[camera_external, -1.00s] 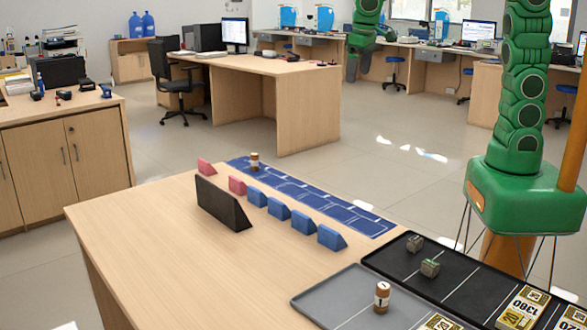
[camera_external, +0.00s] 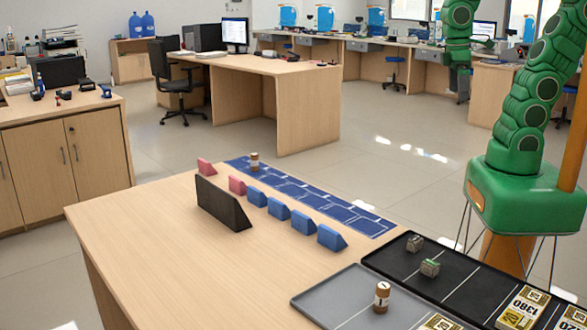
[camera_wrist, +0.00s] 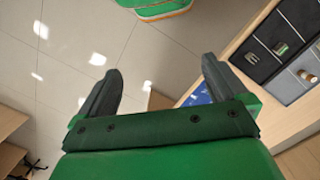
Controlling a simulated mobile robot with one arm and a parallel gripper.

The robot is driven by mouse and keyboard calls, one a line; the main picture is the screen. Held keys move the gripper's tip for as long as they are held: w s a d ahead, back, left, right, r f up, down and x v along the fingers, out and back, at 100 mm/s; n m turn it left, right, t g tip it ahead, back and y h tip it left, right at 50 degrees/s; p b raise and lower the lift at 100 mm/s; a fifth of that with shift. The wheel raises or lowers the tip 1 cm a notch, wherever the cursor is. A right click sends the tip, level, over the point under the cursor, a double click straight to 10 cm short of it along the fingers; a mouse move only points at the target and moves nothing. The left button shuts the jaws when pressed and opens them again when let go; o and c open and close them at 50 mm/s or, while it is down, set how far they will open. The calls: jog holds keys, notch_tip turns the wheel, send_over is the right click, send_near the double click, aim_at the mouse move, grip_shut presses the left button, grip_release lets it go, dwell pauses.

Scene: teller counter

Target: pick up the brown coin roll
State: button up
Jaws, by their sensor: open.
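One brown coin roll with white bands (camera_external: 382,297) stands upright on the grey tray (camera_external: 318,302) at the front right of the table. It also shows at the right edge of the wrist view (camera_wrist: 307,76). Another similar brown and white roll (camera_external: 254,161) stands on the far end of the blue mat (camera_external: 360,222). My gripper (camera_wrist: 160,86) is open and empty, its two dark fingers spread over bare floor in the wrist view. It is well away from both rolls. In the external view my arm's upper part runs out of the top of the frame.
A black tray (camera_external: 452,280) beside the grey one holds two small greenish bundles (camera_external: 429,267) and banknote stacks (camera_external: 524,308). Blue wedges (camera_external: 278,208), pink wedges (camera_external: 237,184) and a black block (camera_external: 222,205) stand along the mat. The table's front left is clear.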

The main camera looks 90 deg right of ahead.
jog(key=s, duration=0.2)
jog(key=s+f, duration=0.1)
jog(key=shift+a+n, duration=0.3)
jog(key=shift+s, duration=0.1)
jog(key=c, duration=0.8)
